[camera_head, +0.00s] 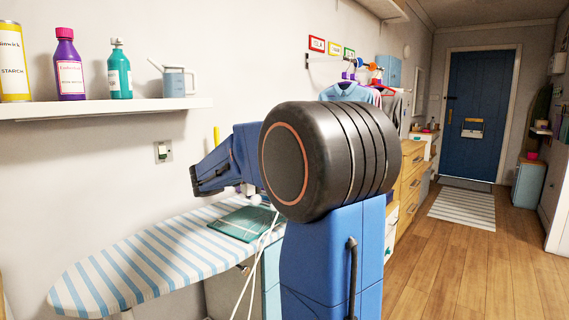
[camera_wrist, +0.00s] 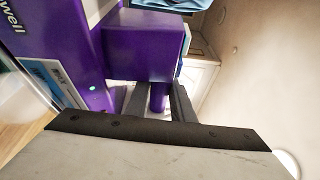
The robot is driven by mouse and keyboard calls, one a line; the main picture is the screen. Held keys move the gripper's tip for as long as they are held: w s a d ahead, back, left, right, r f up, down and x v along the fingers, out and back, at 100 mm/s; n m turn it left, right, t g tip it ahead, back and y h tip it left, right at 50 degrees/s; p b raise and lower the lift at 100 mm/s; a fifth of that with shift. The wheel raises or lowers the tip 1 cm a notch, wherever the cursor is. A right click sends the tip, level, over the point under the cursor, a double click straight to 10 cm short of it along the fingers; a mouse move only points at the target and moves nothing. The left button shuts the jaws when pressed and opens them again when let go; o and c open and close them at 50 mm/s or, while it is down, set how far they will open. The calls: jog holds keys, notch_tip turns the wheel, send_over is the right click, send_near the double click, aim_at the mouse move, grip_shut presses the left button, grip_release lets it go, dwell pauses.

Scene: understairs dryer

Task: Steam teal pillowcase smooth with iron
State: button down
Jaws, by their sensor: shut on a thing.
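The teal pillowcase (camera_head: 243,223) lies flat on the striped ironing board (camera_head: 120,266), partly hidden behind my arm. In the wrist view, my gripper (camera_wrist: 158,103) has its two dark fingers shut on a narrow purple part of the purple iron (camera_wrist: 145,45). The iron's body fills the upper left of that view, with part of a white word on it and a small lit green dot. In the head view, my arm hides most of the gripper and iron, so I cannot tell whether the iron touches the pillowcase.
A white shelf (camera_head: 100,108) above the board holds a starch can (camera_head: 13,62), a purple bottle (camera_head: 68,65), a teal bottle (camera_head: 119,72) and a grey jug (camera_head: 178,82). White cord (camera_head: 262,245) hangs beside my arm. Open wooden floor (camera_head: 460,245) lies to the right.

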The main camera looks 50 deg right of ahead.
jog(key=shift+f, duration=3)
jog(key=shift+f, duration=0.65)
jog(key=shift+w+a, duration=0.25)
jog(key=shift+w, duration=1)
jog(key=shift+w+a, duration=0.2)
jog(key=shift+w, duration=1)
jog(key=shift+w, duration=0.15)
jog(key=shift+w+a+f, duration=0.1)
jog(key=shift+w+a, duration=0.05)
jog(key=shift+w, duration=0.45)
jog(key=shift+w+a, duration=0.15)
jog(key=shift+w, duration=0.4)
jog(key=shift+s, duration=0.1)
